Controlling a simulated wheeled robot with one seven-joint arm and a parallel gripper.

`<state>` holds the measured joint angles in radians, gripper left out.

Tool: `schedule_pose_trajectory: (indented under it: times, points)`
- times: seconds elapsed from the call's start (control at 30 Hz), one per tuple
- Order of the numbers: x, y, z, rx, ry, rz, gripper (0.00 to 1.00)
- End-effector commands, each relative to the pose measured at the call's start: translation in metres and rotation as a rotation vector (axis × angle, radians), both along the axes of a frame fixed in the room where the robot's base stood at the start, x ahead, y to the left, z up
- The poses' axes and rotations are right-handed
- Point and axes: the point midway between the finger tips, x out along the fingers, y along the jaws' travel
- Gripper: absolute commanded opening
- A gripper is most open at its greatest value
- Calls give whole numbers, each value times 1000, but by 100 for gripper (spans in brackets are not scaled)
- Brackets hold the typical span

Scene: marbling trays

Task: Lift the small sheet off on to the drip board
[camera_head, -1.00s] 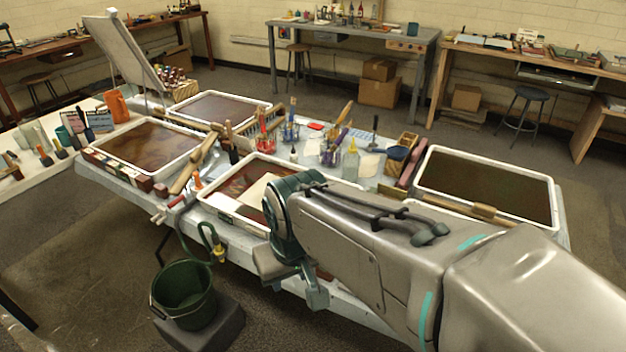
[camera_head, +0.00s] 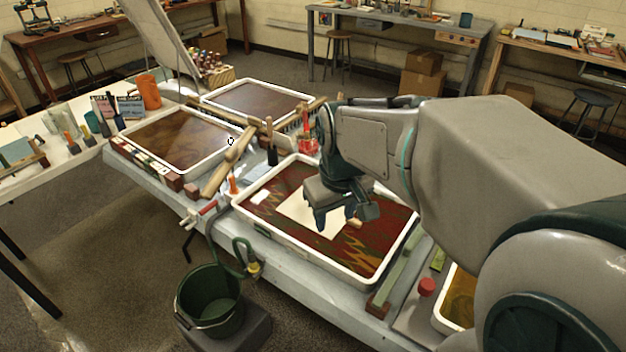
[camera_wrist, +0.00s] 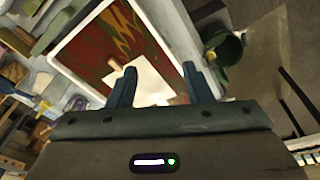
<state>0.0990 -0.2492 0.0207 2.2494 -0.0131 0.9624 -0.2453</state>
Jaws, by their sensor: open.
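The small cream sheet (camera_head: 298,211) lies in the middle tray (camera_head: 258,217), on a red, green and yellow marbled surface. My gripper (camera_head: 338,223) is over this tray, partly covering the sheet. It is open, with nothing seen between its fingers. In the wrist view the sheet (camera_wrist: 151,82) shows between and beyond the fingers (camera_wrist: 160,74). A small tan peg-like piece (camera_wrist: 116,65) is at the sheet's edge; I cannot tell whether it is attached. A tilted grey board (camera_head: 160,32) stands at the back left and may be the drip board.
Two brown-filled trays (camera_head: 180,140) (camera_head: 257,100) lie to the left and behind. Wooden rakes (camera_head: 228,160), a red cup (camera_head: 308,145) and brushes stand close to the middle tray. A green bucket (camera_head: 210,300) is below the table's front edge. A red-capped item (camera_head: 427,287) is at right.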

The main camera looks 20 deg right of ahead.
Motion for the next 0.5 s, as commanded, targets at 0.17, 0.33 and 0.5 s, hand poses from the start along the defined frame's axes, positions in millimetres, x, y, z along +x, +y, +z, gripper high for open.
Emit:
schedule_pose_trajectory:
  times: [0.17,0.33,0.5]
  points:
    - [65,-35,-20,-27,69,142,45]
    - [118,-73,-45,-33,124,284,45]
    - [156,-108,-72,-25,161,401,45]
